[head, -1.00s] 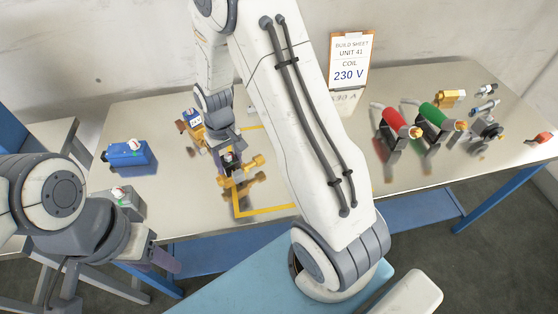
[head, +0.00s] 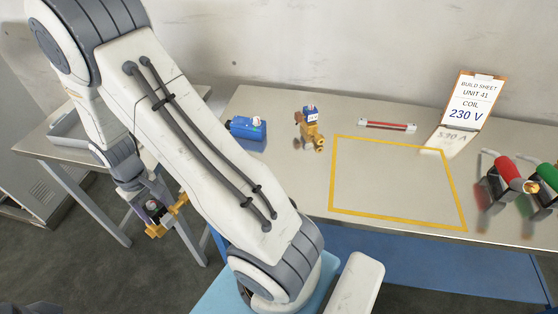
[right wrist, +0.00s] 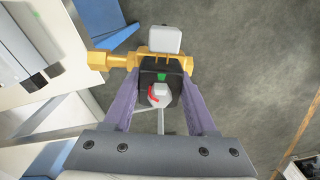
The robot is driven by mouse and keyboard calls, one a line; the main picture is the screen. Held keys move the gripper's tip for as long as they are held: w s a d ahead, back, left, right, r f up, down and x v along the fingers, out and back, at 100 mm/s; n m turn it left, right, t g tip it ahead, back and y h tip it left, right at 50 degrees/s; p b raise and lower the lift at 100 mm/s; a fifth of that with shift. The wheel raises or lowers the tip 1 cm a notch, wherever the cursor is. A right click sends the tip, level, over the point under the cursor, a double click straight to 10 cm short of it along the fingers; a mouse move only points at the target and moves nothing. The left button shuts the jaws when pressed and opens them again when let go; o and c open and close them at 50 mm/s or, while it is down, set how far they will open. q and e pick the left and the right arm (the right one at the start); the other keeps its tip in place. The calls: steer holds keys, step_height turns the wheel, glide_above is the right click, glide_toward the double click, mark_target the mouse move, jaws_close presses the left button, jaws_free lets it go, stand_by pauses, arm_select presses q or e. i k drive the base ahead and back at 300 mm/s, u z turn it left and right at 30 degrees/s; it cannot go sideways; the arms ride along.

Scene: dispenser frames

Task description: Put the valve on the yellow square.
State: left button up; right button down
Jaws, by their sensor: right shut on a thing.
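My right gripper (head: 150,203) is shut on a brass valve (head: 172,212) with a black coil, held off the table, left of its left end, above the floor. In the right wrist view the fingers (right wrist: 160,105) grip the black coil. The brass body (right wrist: 122,60) lies crosswise beyond them, with a grey block on top. The yellow square (head: 400,219) is an outline on the table, empty inside. A second brass valve (head: 313,139) with a blue-and-white top stands just left of the square. My left gripper is not in view.
A blue box (head: 247,129) sits at the table's left. A red-and-grey bar (head: 387,126) lies behind the square. A build sheet (head: 470,100) reads coil 230 V. Red (head: 508,172) and green cylinders stand right. A side table with a grey tray (head: 70,135) is at left.

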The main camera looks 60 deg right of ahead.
mark_target(395, 183)
steer(key=u, duration=1.35)
steer(key=k, duration=1.55)
steer(key=z, duration=2.15)
